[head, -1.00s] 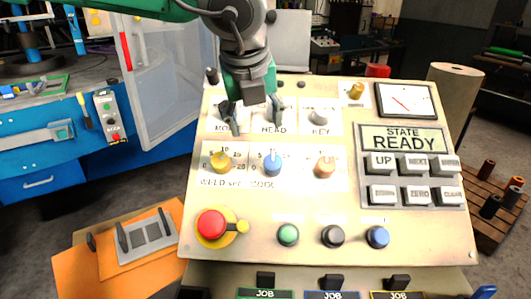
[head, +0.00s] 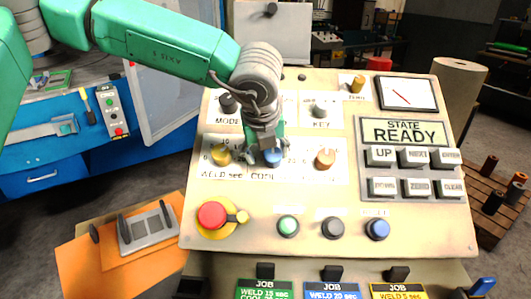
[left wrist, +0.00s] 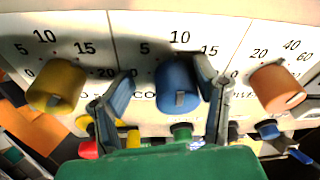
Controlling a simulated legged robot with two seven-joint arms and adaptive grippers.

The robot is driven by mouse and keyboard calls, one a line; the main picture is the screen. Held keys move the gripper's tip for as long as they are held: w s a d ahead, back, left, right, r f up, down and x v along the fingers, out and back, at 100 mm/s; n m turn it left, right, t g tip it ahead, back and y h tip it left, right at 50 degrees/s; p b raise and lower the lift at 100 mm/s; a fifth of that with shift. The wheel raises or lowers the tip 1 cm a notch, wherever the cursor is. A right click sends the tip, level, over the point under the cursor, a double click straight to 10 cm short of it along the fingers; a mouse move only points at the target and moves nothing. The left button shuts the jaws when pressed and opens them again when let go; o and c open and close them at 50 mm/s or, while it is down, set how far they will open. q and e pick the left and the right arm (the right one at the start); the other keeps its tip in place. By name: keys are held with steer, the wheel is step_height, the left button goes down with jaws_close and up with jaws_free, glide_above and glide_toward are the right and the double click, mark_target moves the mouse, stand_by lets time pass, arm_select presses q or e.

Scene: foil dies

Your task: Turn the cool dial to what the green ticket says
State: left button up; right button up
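The blue cool dial (head: 273,157) is the middle of three dials on the panel; the left wrist view also shows it (left wrist: 178,85), below a scale with 5, 10 and 15. My left gripper (head: 264,152) is at this dial, its fingers apart on either side with visible gaps in the left wrist view (left wrist: 166,95). The gripper partly hides the dial and its label in the head view. The green ticket (head: 265,291) is at the bottom edge; it reads JOB, WELD 15 sec, and its COOL line is cut off. My right gripper is not in view.
A yellow weld dial (head: 221,155) and an orange dial (head: 325,158) flank the blue one closely. A red stop button (head: 212,215) and several push buttons sit below. The display (head: 404,132) reads STATE READY. Blue (head: 332,291) and yellow (head: 398,291) tickets hang beside the green one.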

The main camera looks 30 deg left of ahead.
arm_select(q)
steer(key=d, duration=0.2)
steer(key=shift+s+d+r, duration=0.25)
steer(key=shift+d+r, duration=0.1)
steer(key=shift+r, duration=0.05)
steer(key=c, duration=1.1)
steer(key=shift+a, duration=0.55)
steer(key=shift+c, duration=0.2)
steer(key=shift+w+d, duration=0.1)
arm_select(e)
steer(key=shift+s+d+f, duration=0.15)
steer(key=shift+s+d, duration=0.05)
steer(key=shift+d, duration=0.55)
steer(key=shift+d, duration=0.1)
